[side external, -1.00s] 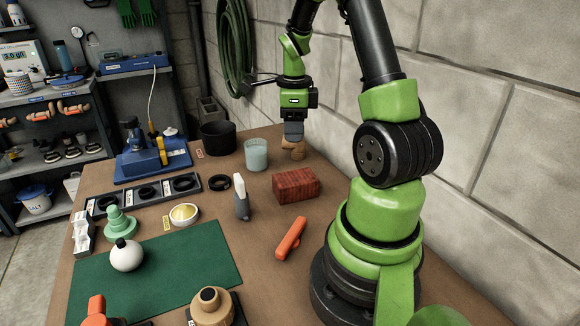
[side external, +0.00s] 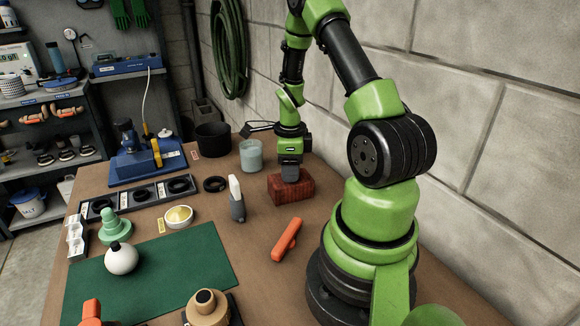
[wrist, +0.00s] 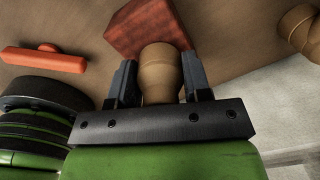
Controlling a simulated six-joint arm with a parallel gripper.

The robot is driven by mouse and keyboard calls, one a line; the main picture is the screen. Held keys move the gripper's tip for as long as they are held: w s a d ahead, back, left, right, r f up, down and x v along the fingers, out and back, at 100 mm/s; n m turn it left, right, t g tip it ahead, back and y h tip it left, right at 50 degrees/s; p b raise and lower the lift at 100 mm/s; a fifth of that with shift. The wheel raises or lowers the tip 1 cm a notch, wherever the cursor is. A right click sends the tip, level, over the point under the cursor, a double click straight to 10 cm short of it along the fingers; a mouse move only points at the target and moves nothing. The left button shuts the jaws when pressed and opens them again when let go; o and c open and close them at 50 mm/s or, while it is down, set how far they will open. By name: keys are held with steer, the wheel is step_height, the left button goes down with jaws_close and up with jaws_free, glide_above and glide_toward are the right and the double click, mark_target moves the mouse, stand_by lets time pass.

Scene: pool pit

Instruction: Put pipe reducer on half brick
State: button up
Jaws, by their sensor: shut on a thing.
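My gripper (side external: 290,173) points down at the back of the half brick (side external: 291,194), a red rough block lying flat on the table. In the wrist view, my gripper (wrist: 159,78) is shut on the pipe reducer (wrist: 160,70), a tan piece with a wider and a narrower part. The half brick (wrist: 135,30) shows just beyond it there. In the side view the reducer is hidden behind my fingers and wrist. I cannot tell whether it touches the brick's top.
Another tan fitting (wrist: 300,32) lies off to the right in the wrist view. A grey-and-white bottle (side external: 237,200), a glass jar (side external: 251,156) and an orange tool (side external: 286,240) stand or lie near the brick. The wall is close behind.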

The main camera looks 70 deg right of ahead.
steer(key=shift+f, duration=0.1)
steer(key=o, duration=1.1)
steer(key=shift+c, duration=0.2)
